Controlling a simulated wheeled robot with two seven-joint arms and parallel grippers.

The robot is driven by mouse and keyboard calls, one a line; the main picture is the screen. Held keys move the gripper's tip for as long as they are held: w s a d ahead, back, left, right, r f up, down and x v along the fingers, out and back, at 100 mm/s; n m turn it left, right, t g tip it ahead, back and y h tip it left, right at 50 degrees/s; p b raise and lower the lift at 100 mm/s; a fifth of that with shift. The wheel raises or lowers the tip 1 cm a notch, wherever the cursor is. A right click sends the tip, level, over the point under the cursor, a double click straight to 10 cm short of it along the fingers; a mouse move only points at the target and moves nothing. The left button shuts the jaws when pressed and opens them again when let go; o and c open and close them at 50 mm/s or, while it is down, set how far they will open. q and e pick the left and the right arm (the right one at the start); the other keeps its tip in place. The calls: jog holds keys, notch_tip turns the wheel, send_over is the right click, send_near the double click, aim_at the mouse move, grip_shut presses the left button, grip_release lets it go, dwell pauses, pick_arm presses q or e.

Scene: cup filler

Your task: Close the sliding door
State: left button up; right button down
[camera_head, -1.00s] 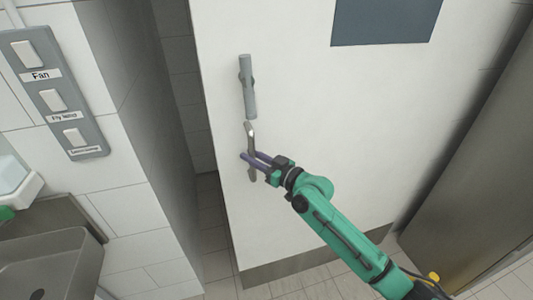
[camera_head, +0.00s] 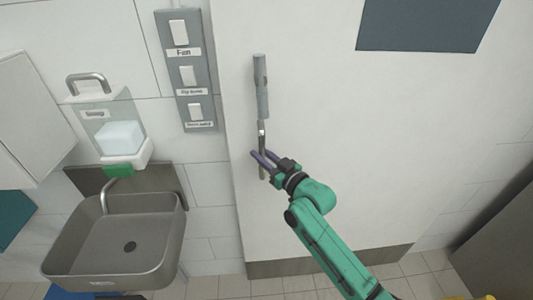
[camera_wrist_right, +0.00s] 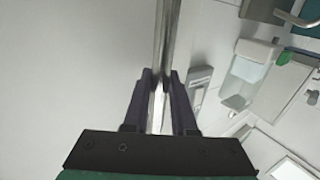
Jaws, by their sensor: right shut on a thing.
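The sliding door (camera_head: 330,130) is a large white panel with a dark window and a grey kick strip. Its left edge lies close beside the tiled wall with the switch panel, and no open gap shows there in the head view. A vertical grey handle (camera_head: 261,90) stands near that edge; it also shows in the right wrist view (camera_wrist_right: 167,35). My right gripper (camera_head: 259,159) is shut on the lower part of the handle, with its dark fingers (camera_wrist_right: 164,85) on either side of the bar. My left gripper is not in view.
A grey switch panel (camera_head: 185,72) hangs on the tiled wall (camera_head: 210,180) left of the door. A metal sink (camera_head: 118,245) and a soap dispenser (camera_head: 120,135) are farther left. A dark metal surface (camera_head: 500,220) stands at the right.

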jog(key=shift+a, duration=0.1)
jog(key=shift+s, duration=0.1)
jog(key=c, duration=0.9)
grip_release()
jog(key=shift+o, duration=0.8)
jog(key=shift+a, duration=0.2)
jog(key=b+v, duration=0.3)
jog(key=v, duration=1.1)
jog(key=shift+s+d+b, duration=0.15)
jog(key=shift+d+b, duration=0.05)
jog(key=shift+b, duration=0.2)
